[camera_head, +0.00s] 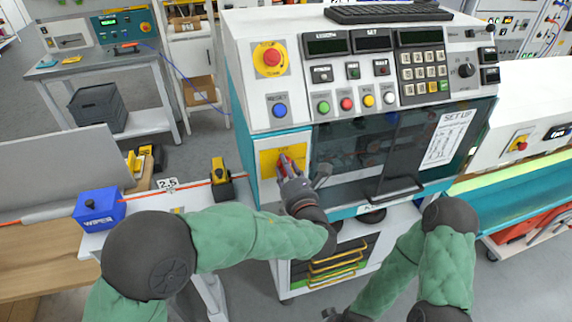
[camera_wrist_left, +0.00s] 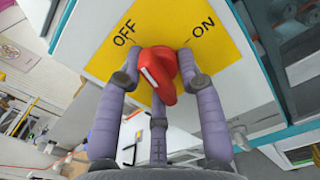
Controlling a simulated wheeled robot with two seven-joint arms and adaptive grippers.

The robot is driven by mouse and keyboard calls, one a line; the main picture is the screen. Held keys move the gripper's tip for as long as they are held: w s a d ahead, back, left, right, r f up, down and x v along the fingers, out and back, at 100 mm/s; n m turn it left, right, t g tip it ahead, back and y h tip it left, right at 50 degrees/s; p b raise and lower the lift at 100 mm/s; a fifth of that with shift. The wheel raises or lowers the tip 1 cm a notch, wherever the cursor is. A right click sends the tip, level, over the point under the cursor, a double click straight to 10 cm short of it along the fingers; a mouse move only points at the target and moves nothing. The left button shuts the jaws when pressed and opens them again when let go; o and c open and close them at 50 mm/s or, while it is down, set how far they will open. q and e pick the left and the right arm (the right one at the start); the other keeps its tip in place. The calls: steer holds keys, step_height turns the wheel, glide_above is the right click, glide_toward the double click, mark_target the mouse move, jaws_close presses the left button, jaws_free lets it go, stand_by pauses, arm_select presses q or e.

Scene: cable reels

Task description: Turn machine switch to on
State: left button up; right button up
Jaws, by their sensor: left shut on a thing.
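The machine switch is a red knob (camera_wrist_left: 160,72) on a yellow plate (camera_wrist_left: 222,72) marked OFF at left and ON at right in the left wrist view. The plate (camera_head: 268,160) also shows on the machine's front left in the head view. My left gripper (camera_head: 287,170) is at the knob, its fingers shut on it from both sides; the fingers (camera_wrist_left: 160,85) also show in the left wrist view. The knob is tilted in the wrist view, with its white mark on the OFF-side half. My right gripper (camera_head: 332,314) barely shows at the bottom edge, and its fingers are unclear.
Above the plate are a blue button (camera_head: 280,110) and a red emergency stop (camera_head: 270,59). A dark clear door with a handle (camera_head: 393,191) lies to the right. A blue wiper box (camera_head: 98,208) and a yellow-black device (camera_head: 221,181) stand at left.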

arm_select(q)
steer(key=shift+m+p, duration=2)
steer(key=shift+p, duration=0.45)
steer(key=shift+m+p, duration=1.5)
steer(key=shift+p, duration=0.3)
steer(key=shift+m+p, duration=1.75)
steer(key=shift+m, duration=0.05)
steer(key=shift+m+p, duration=1.45)
steer(key=shift+m, duration=0.15)
steer(key=o, duration=0.8)
steer(key=shift+o, duration=0.2)
steer(key=p+v, duration=0.1)
steer(key=v, duration=0.7)
